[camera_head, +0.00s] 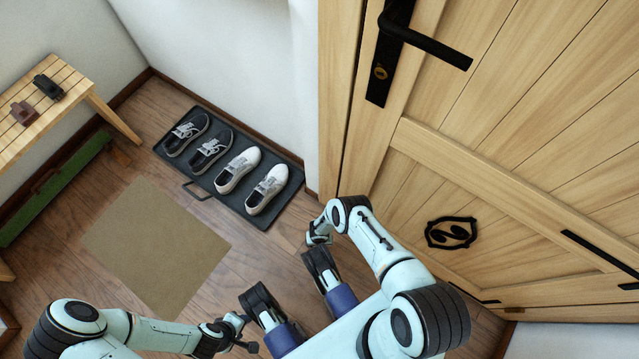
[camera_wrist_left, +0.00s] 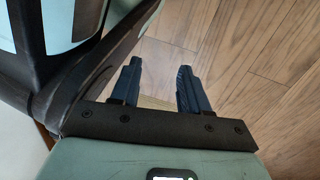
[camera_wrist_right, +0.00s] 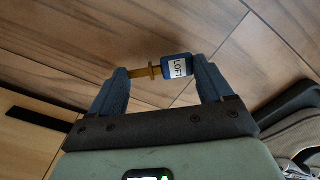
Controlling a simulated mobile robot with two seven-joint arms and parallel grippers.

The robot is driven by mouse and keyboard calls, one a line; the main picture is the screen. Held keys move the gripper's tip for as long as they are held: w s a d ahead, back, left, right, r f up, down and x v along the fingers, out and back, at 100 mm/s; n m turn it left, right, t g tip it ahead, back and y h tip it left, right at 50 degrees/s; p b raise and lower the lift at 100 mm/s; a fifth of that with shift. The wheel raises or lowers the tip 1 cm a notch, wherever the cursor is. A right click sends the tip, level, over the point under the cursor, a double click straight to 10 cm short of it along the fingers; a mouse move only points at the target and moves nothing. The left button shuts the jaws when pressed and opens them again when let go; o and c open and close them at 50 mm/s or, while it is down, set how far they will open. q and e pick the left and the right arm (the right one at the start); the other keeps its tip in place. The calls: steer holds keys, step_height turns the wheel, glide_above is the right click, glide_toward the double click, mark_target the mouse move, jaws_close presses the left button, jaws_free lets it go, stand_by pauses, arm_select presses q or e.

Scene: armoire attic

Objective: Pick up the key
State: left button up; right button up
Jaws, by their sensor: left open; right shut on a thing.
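The key (camera_wrist_right: 143,73) is brass-coloured and joined to a blue tag (camera_wrist_right: 178,67) with a white label that reads LOFT. In the right wrist view, my right gripper (camera_wrist_right: 160,82) is shut on the key with its tag, which span the space between the two blue fingers. In the head view, my right gripper (camera_head: 318,238) is low in front of the wooden door, and the key cannot be made out there. My left gripper (camera_wrist_left: 157,84) is open and empty above the wooden floor. In the head view, it is at the bottom (camera_head: 243,336).
A wooden door (camera_head: 520,110) with a black handle (camera_head: 428,42) and keyhole stands on the right. A dark tray (camera_head: 231,203) with two pairs of shoes lies by the wall. A tan mat (camera_head: 155,245) lies on the floor. A slatted bench (camera_head: 55,115) is at the left.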

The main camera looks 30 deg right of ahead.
arm_select(q)
steer(key=w+d+r+t+p, duration=0.1)
steer(key=w+r+t+p, duration=0.25)
steer(key=w+r, duration=0.45)
arm_select(e)
step_height(320, 180, up, 6)
steer(key=shift+r+p, duration=0.2)
steer(key=shift+p, duration=0.15)
arm_select(q)
steer(key=s+d+r+m+g+h+p, duration=0.1)
steer(key=s+d+r+g+p, duration=0.3)
steer(key=s+r+p, duration=0.3)
steer(key=s+d, duration=0.1)
steer(key=s, duration=0.2)
steer(key=shift+s+d+r+h, duration=0.2)
steer(key=shift+s+r+h, duration=0.1)
steer(key=shift+s+r, duration=0.1)
arm_select(e)
step_height(320, 180, up, 11)
